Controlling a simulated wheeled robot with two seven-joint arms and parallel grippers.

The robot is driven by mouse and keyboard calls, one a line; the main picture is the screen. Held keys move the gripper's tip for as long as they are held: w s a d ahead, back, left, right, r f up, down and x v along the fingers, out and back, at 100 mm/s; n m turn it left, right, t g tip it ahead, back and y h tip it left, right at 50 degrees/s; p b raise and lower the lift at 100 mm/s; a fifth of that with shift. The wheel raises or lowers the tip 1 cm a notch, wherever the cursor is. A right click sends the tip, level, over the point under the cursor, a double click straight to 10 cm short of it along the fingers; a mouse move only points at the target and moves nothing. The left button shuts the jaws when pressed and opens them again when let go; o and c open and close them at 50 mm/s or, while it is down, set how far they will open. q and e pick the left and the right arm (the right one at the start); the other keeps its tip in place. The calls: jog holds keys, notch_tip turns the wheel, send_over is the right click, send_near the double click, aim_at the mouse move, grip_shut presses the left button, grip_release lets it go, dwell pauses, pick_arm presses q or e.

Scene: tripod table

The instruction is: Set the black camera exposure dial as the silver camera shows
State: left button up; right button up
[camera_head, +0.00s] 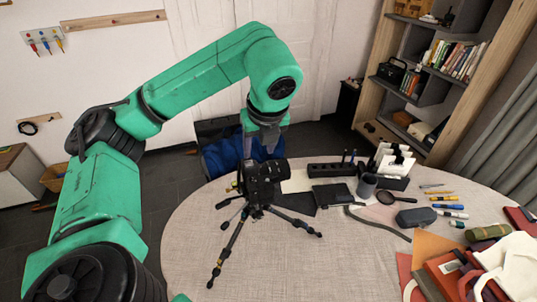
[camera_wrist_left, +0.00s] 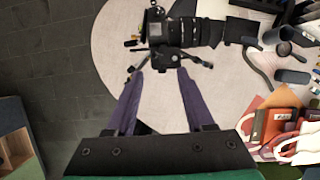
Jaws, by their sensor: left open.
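A black camera (camera_head: 262,181) with a long lens stands on a small black tripod (camera_head: 231,245) on the round table. In the left wrist view the black camera (camera_wrist_left: 176,32) is at the top, with its lens pointing right. My left gripper (camera_head: 265,143) hangs just above the black camera in the head view. In the wrist view its two purple fingers (camera_wrist_left: 160,73) are apart with nothing between them, and the camera lies beyond their tips. The exposure dial is too small to make out. I cannot pick out a silver camera. My right gripper is not in view.
The round table (camera_head: 290,265) has free room at front. Behind and right of the tripod lie a black pen holder (camera_head: 330,169), a dark cup (camera_head: 366,186), a magnifier (camera_head: 387,197), a grey case (camera_head: 416,217) and bags (camera_head: 512,262). A blue chair (camera_head: 225,157) stands behind.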

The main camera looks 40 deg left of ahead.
pick_arm(q)
notch_tip(320, 180, down, 4)
jog(key=s+b, duration=0.1)
jog(key=b, duration=0.4)
send_over(252, 179)
jog(key=s+d, duration=0.2)
notch_tip(252, 179, down, 5)
jog(key=shift+a+r, duration=0.1)
jog(key=shift+r, duration=0.05)
jog(key=f, duration=0.1)
jog(key=w+f+p, duration=0.1)
jog(key=a+f, duration=0.1)
jog(key=shift+w, duration=0.35)
jog(key=shift+a+f, duration=0.1)
jog(key=shift+f, duration=0.25)
jog(key=shift+s, duration=0.35)
jog(key=shift+w, duration=0.15)
grip_shut()
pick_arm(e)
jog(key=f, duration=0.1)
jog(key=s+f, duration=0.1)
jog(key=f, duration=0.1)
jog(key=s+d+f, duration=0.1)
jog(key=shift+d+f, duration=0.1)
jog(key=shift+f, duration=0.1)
